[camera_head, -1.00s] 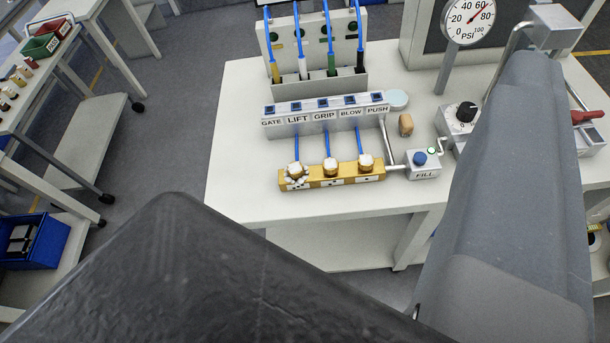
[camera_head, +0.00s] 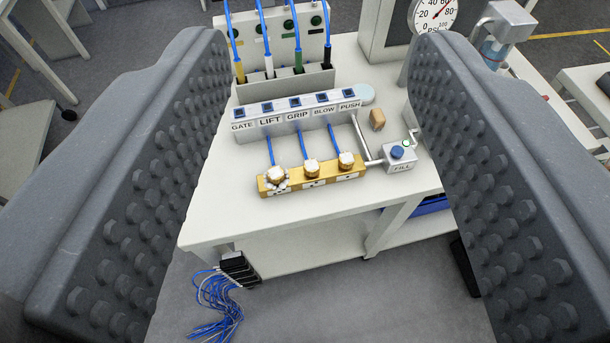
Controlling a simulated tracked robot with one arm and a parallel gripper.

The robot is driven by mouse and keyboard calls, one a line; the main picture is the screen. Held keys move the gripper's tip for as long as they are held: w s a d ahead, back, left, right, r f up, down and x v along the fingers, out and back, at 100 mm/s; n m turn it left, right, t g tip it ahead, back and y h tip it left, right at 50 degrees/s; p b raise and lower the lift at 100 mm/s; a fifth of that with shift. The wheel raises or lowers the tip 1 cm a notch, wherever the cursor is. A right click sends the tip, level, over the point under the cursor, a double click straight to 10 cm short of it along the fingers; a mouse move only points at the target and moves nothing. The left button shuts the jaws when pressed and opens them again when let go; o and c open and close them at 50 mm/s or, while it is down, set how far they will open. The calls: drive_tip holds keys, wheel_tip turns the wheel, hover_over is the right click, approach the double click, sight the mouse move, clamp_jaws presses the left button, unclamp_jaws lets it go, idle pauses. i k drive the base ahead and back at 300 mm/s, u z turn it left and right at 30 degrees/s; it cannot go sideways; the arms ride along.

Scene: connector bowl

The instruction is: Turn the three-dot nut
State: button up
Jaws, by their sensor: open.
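A gold manifold block (camera_head: 312,184) lies on the white table, with three nuts on top and a small white label below each. The left nut (camera_head: 277,174) has white froth-like bits around its base. The middle nut (camera_head: 312,167) and right nut (camera_head: 346,160) look clean. The dots on the labels are too small to count surely; the left label is partly covered by the white bits. My gripper (camera_head: 330,45) is wide open and empty, its two studded grey fingers at the left and right of the picture. The nuts show between the fingers, farther off and untouched.
Blue tubes run from the nuts to a grey block (camera_head: 297,125) labelled GATE, LIFT, GRIP, BLOW, PUSH. A FILL box (camera_head: 399,157) with a blue button stands right of the manifold. Behind are a tube rack (camera_head: 285,80) and a gauge (camera_head: 433,14). The table front is clear.

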sight(276, 174)
drive_tip(key=z, duration=1.45)
drive_tip(key=k, duration=0.65)
drive_tip(key=u, duration=1.35)
drive_tip(key=i, duration=1.05)
